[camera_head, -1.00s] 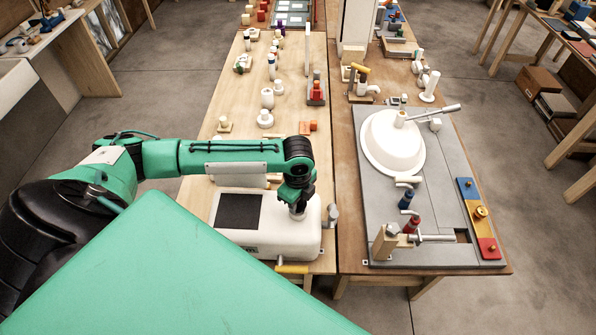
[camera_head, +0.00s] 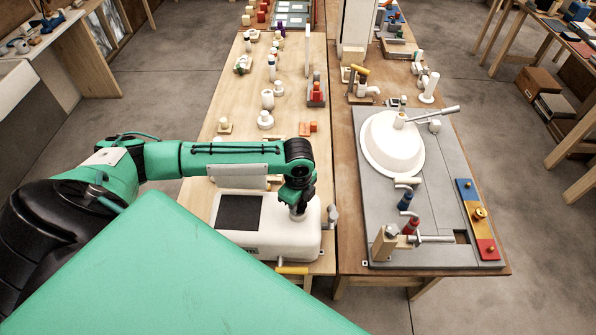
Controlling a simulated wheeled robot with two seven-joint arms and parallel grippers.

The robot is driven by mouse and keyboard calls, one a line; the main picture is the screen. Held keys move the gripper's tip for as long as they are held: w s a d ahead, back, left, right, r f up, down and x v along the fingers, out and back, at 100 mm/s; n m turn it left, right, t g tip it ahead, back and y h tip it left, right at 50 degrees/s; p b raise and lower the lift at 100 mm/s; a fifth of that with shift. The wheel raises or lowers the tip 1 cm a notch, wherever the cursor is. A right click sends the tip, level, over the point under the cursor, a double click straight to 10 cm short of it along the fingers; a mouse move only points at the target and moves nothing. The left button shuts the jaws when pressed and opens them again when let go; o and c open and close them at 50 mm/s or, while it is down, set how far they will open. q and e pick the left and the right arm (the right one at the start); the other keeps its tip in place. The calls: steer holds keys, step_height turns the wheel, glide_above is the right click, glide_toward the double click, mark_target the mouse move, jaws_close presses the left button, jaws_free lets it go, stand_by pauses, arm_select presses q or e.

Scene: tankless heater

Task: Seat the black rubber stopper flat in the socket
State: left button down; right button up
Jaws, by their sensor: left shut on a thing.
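My left gripper (camera_head: 298,207) points down at the right part of a white rounded heater casing (camera_head: 285,235) with a dark square panel (camera_head: 240,212). It is shut on a small pale grey piece (camera_head: 298,216) at the casing's top; its fingers hide most of that piece. I cannot make out the black rubber stopper or its socket for certain. My right gripper is not in view.
A grey board (camera_head: 375,225) with a white basin (camera_head: 392,145) and red and blue handles lies on the right table. A pale flat panel (camera_head: 238,176) shows by my left forearm. Several small parts stand farther back. A yellow handle (camera_head: 293,270) is at the casing's front.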

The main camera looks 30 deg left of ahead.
arm_select(q)
steer(key=shift+f, duration=0.55)
stand_by(0.6)
steer(key=c, duration=1)
jaws_free()
steer(key=shift+b, duration=0.3)
steer(key=shift+r+b, duration=0.3)
steer(key=shift+r, duration=0.25)
step_height(320, 180, up, 11)
steer(key=b, duration=0.3)
steer(key=shift+r+b, duration=0.2)
steer(key=shift+b, duration=0.15)
steer(key=shift+r, duration=0.65)
